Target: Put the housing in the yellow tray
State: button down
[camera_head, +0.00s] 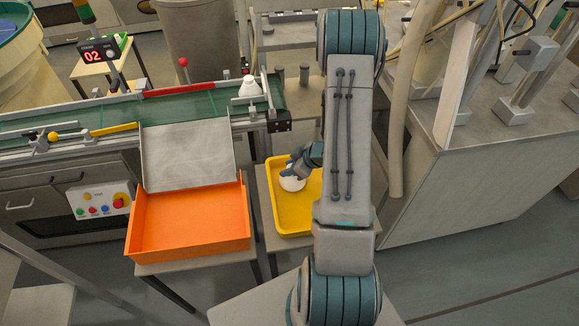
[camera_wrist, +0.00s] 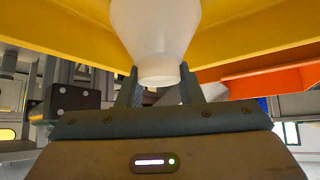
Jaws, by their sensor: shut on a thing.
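The white housing (camera_head: 292,183) is in my gripper (camera_head: 293,168), over the yellow tray (camera_head: 276,222) in the head view. In the wrist view the housing (camera_wrist: 156,35) is a white tapered body with a short neck, held between the two fingers (camera_wrist: 158,92). The yellow tray (camera_wrist: 60,28) fills the top of the wrist view behind it. My arm hides the right part of the tray in the head view. I cannot tell whether the housing touches the tray floor.
An orange bin (camera_head: 190,222) stands left of the yellow tray, below a grey metal chute (camera_head: 187,155). A green conveyor (camera_head: 190,105) runs behind, with another white housing (camera_head: 249,88) near its right end. A grey cabinet (camera_head: 470,170) stands to the right.

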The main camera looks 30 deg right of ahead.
jog(key=shift+f+b, duration=0.3)
jog(key=shift+f, duration=0.25)
jog(key=c, duration=0.9)
grip_release()
jog(key=p+v, duration=0.2)
jog(key=v, duration=1.2)
